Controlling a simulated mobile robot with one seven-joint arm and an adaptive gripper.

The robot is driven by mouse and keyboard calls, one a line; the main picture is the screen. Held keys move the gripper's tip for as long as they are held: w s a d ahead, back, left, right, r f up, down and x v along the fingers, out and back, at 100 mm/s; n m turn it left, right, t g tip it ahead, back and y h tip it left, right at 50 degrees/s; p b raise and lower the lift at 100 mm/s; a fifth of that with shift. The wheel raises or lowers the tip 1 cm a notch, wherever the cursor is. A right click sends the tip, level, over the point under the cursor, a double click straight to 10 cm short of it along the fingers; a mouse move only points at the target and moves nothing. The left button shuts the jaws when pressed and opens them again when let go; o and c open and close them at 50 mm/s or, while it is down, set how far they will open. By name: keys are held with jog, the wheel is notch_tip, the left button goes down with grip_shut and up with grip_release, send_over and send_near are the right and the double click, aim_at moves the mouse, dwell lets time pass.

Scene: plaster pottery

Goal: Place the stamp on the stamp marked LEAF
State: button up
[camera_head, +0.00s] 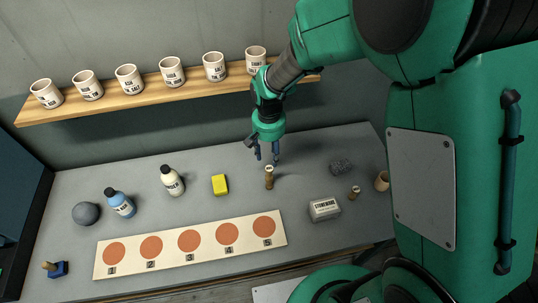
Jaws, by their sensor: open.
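A small brown upright stamp (269,179) with a pale marked top stands on the grey table, right of the yellow block. A second, similar small brown stamp (354,193) stands farther right, near the white box. The marks on both tops are too small to read, so I cannot tell which is LEAF. My gripper (268,155) is open and empty, its fingers pointing down. Its fingertips appear just above and behind the first stamp in the picture, apart from it.
A white board (192,256) with numbered clay discs lies at the front. A yellow block (220,185), two bottles (172,181), a STONEWARE box (324,209), a grey lump (341,167) and a cup (382,181) stand around. A shelf (155,97) of labelled cups hangs behind.

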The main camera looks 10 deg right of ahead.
dwell(0.6)
jog(key=s+d+r+t, duration=0.1)
jog(key=s+d+r, duration=0.25)
jog(key=r, duration=0.65)
jog(key=s+d+r+t, duration=0.2)
jog(key=s+r, duration=0.3)
jog(key=r, duration=0.5)
jog(key=s+d+r+n+t, duration=0.1)
jog(key=s+d+r+t, duration=0.1)
jog(key=s+r, duration=0.7)
jog(key=s+d, duration=0.1)
jog(key=s, duration=0.4)
jog(key=shift+s+r+n+t, duration=0.2)
jog(key=shift+s+n+t, duration=0.1)
jog(key=shift+s+n, duration=0.1)
notch_tip(320, 180, down, 4)
jog(key=b, duration=0.3)
jog(key=shift+r+b, duration=0.2)
jog(key=shift+b, duration=0.1)
